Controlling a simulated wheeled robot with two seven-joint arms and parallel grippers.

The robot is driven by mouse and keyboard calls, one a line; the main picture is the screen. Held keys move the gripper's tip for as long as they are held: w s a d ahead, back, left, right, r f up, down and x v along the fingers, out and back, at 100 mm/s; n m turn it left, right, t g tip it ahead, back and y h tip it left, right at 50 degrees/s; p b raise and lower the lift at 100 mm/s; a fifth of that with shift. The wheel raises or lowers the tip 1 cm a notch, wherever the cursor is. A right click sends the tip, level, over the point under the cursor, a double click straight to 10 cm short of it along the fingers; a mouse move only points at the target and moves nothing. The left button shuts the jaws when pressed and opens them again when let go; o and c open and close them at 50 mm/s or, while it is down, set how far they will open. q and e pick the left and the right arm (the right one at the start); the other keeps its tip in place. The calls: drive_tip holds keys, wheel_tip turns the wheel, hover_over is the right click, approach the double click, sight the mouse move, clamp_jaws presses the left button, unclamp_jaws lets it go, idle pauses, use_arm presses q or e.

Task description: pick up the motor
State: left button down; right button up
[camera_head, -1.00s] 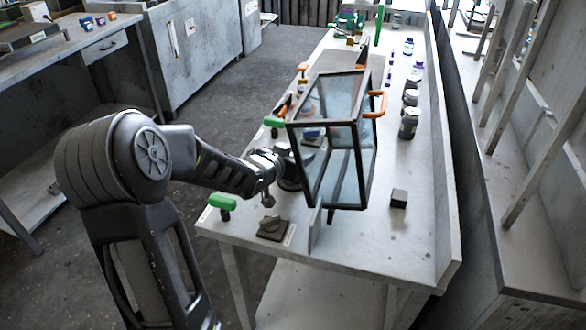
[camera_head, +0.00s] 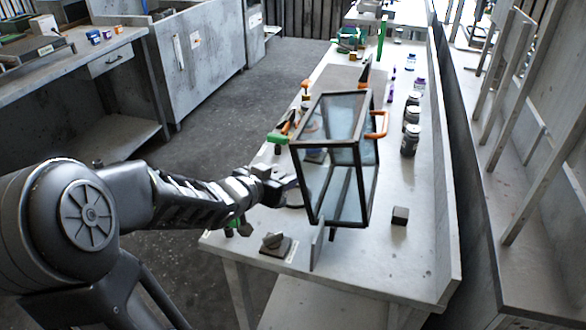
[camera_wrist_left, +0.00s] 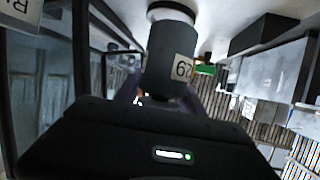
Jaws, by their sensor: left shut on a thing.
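The motor is a dark grey cylinder (camera_wrist_left: 170,58) with a pale number label, in the upper middle of the left wrist view. My left gripper (camera_wrist_left: 162,95) is shut on it, one finger on each side. In the head view my left gripper (camera_head: 287,187) is at the left side of the glass-walled housing frame (camera_head: 338,226), low over the bench. The motor is mostly hidden there by the gripper and the frame. I cannot tell whether the motor touches the bench. My right gripper is not in view.
The bench (camera_head: 425,262) holds a small dark block (camera_head: 400,215), a switch-like device on a plate (camera_head: 277,244) and several dark jars (camera_head: 409,140) along the right. Clamps with green and orange handles line the left edge. The front right is mostly clear.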

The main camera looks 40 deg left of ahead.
use_arm(q)
drive_tip(key=v, duration=0.2)
drive_tip(key=p+v, duration=0.1)
drive_tip(key=v, duration=0.1)
drive_tip(key=shift+s+r, duration=0.15)
drive_tip(key=shift+r, duration=0.4)
drive_tip(key=shift+s, duration=0.35)
drive_tip(key=shift+d, duration=0.1)
